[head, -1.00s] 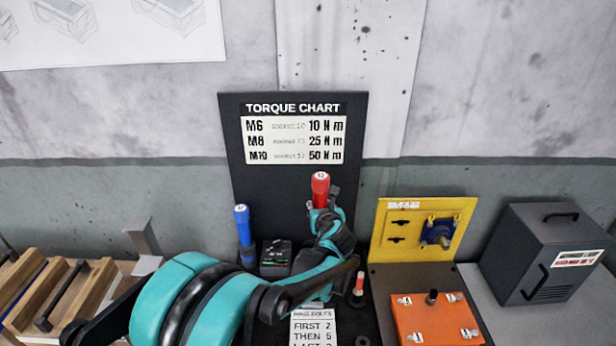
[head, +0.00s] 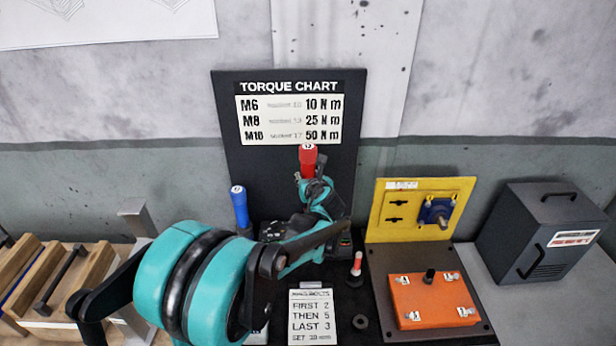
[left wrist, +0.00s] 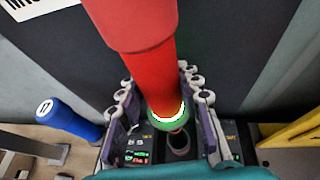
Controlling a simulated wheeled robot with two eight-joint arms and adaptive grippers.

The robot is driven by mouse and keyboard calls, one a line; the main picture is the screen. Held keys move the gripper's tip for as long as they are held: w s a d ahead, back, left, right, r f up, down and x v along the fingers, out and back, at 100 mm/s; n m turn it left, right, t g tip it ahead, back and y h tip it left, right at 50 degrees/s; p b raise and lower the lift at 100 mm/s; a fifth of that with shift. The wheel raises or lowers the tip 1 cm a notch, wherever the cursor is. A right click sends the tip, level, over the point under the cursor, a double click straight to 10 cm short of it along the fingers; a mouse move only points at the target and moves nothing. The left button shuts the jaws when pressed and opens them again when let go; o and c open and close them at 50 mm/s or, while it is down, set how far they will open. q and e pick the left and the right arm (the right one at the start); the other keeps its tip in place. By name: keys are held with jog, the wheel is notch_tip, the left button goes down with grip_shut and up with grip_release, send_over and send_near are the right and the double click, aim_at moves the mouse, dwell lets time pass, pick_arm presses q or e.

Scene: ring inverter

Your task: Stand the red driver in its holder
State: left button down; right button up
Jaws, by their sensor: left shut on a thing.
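The red driver (head: 308,160) is upright in my left gripper (head: 314,190), in front of the dark torque chart board. In the left wrist view its red handle (left wrist: 148,60) runs down between the two fingers (left wrist: 166,106), which are shut on it. A green and white band (left wrist: 167,115) circles its lower part. A dark round opening (left wrist: 179,143) shows just beyond the band, between two small lit displays, apparently on the holder. I cannot tell whether the driver's end is in it. My right gripper is not in view.
A blue driver (head: 240,207) stands to the left. A small red-and-white piece (head: 356,264) stands right of my arm. A yellow panel (head: 418,208), an orange block (head: 434,301) and a dark box (head: 540,232) are farther right. Wooden blocks (head: 40,285) lie at left.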

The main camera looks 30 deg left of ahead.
pick_arm(q)
jog(key=shift+f+b, duration=6)
jog(key=shift+f, duration=1.75)
jog(key=c, duration=1)
grip_release()
jog(key=shift+o, duration=0.2)
jog(key=v, duration=1.2)
jog(key=s+d+f+n+g+h, duration=0.1)
jog(key=s+d+f+n+h, duration=0.1)
jog(key=s+n, duration=0.4)
jog(key=s+d+f+n+g+h, duration=0.1)
jog(key=s+d+f+n+h, duration=0.2)
jog(key=s+d+n, duration=0.4)
jog(key=s+d+f+n+g+h, duration=0.1)
jog(key=s+d+n, duration=0.4)
jog(key=n, duration=0.9)
jog(key=s+f+h, duration=0.1)
jog(key=s+h, duration=0.1)
jog(key=shift+s+f+n+h, duration=0.2)
jog(key=shift+f+n+h, duration=0.1)
jog(key=shift+n+h, duration=0.1)
